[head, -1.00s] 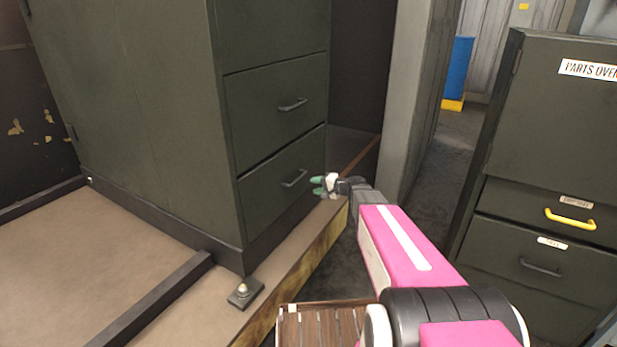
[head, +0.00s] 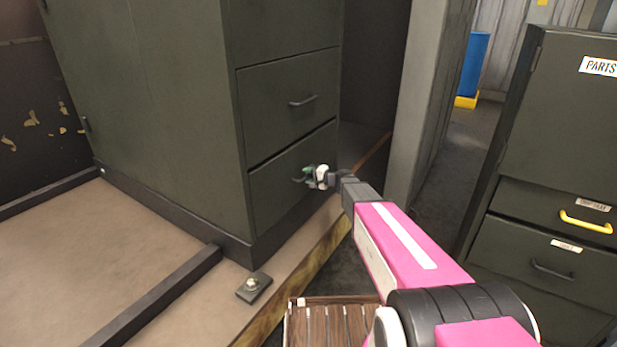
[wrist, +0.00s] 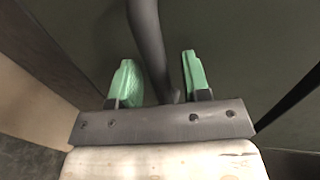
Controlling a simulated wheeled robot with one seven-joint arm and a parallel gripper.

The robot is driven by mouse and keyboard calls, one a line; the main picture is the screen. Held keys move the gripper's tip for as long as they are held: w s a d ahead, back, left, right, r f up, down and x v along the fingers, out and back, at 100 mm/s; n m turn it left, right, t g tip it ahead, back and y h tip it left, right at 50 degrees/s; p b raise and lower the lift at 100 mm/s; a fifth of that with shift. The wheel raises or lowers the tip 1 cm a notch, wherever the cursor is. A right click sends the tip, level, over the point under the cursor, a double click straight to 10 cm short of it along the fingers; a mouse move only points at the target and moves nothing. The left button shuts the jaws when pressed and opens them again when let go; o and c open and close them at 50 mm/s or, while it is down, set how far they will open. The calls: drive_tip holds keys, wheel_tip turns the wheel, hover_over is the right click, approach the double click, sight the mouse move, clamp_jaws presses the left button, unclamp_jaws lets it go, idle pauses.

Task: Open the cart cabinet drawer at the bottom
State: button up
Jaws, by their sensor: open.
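The dark green cart cabinet (head: 165,120) stands on a tan platform at the left. Its bottom drawer (head: 270,200) is shut, with a dark bar handle partly hidden behind my gripper (head: 308,174) in the head view. In the wrist view, the handle (wrist: 150,45) runs between the two green fingertips of my gripper (wrist: 157,78). The fingers are open, with a gap showing on each side of the bar. I cannot tell whether either finger touches it. The upper drawer (head: 290,105) is shut too.
A second green cabinet (head: 550,130) with a yellow handle (head: 586,222) stands at the right. A grey post (head: 425,100) stands behind my arm. A bolted foot plate (head: 253,287) and the platform's yellow-marked edge (head: 310,262) lie in front of the cabinet.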

clamp_jaws()
drive_tip(key=f+v, duration=0.3)
drive_tip(key=v, duration=1.2)
drive_tip(key=d+f+v, duration=0.1)
drive_tip(key=f+v, duration=0.2)
drive_tip(key=v, duration=1.3)
drive_tip(key=shift+s+d, duration=0.3)
drive_tip(key=shift+s, duration=0.05)
drive_tip(key=shift+f, duration=0.15)
unclamp_jaws()
